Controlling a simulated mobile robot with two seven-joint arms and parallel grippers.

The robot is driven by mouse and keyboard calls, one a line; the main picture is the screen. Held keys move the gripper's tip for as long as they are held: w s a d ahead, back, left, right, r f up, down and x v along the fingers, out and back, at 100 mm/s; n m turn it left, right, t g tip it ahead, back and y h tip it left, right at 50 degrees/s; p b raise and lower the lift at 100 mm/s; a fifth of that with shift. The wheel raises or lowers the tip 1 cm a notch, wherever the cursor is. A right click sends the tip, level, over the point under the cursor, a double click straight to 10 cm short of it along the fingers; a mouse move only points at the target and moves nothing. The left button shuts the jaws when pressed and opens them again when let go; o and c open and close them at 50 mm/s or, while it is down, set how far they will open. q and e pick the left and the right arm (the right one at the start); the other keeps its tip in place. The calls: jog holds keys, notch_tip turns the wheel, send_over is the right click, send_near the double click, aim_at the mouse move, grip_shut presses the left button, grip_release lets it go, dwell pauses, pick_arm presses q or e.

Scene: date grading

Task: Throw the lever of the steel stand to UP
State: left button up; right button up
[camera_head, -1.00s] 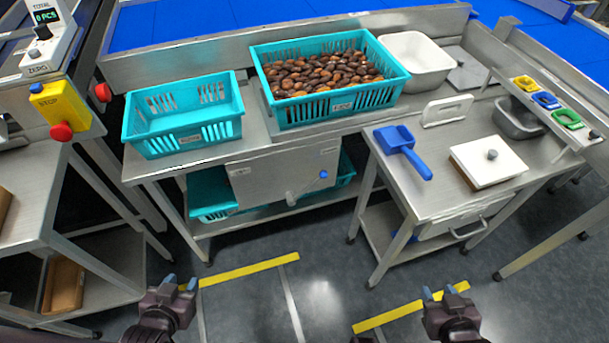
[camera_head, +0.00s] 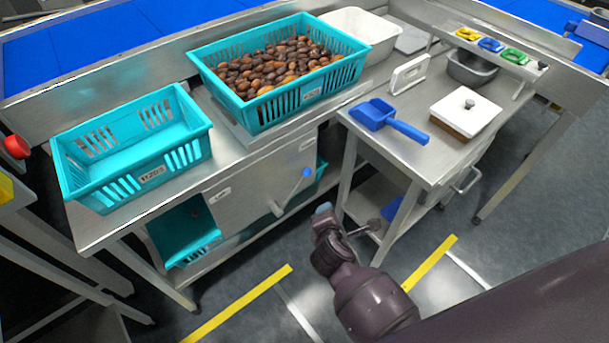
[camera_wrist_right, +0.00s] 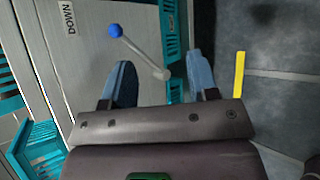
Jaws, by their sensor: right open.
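The steel stand (camera_head: 240,200) has a front panel with a lever, its blue knob (camera_head: 307,172) up and right of its pivot. A label (camera_head: 307,145) lies beyond the knob; the left label (camera_head: 219,195) is too small to read. In the right wrist view the lever (camera_wrist_right: 140,53) leans toward the side of the label DOWN (camera_wrist_right: 68,17). My right gripper (camera_head: 325,213) is just right of and below the lever. In its wrist view the gripper (camera_wrist_right: 161,80) is open and empty, with the pivot end showing between its fingers. My left gripper is out of view.
A teal crate of dates (camera_head: 205,72) and an empty teal crate (camera_head: 75,185) stand on top. To the right, a steel table (camera_head: 410,155) holds a blue scoop (camera_head: 385,118) and a white-lidded box (camera_head: 468,110). Its legs are close to my right gripper.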

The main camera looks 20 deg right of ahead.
aim_at(306, 175)
jog(key=w+a+n+t+h+b, duration=0.1)
jog(key=w+a+n+h+b, duration=0.1)
jog(key=w+a+n, duration=0.5)
jog(key=shift+n+h, duration=0.3)
jog(key=shift+h, duration=0.1)
jog(key=b+x, duration=0.1)
jog(key=x, duration=0.3)
jog(key=r+b+x, duration=0.1)
jog(key=x, duration=0.2)
jog(key=b+x, duration=0.1)
jog(key=x, duration=0.3)
jog(key=shift+w+d+b, duration=0.3)
jog(key=shift+w, duration=0.2)
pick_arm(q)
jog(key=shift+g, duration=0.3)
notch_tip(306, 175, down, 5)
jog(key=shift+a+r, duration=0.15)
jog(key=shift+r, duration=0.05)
pick_arm(e)
jog(key=shift+w+d+r, duration=0.1)
jog(key=shift+w+d, duration=0.05)
jog(key=shift+w, duration=0.1)
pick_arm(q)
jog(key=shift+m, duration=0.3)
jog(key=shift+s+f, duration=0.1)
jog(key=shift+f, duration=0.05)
pick_arm(e)
grip_shut()
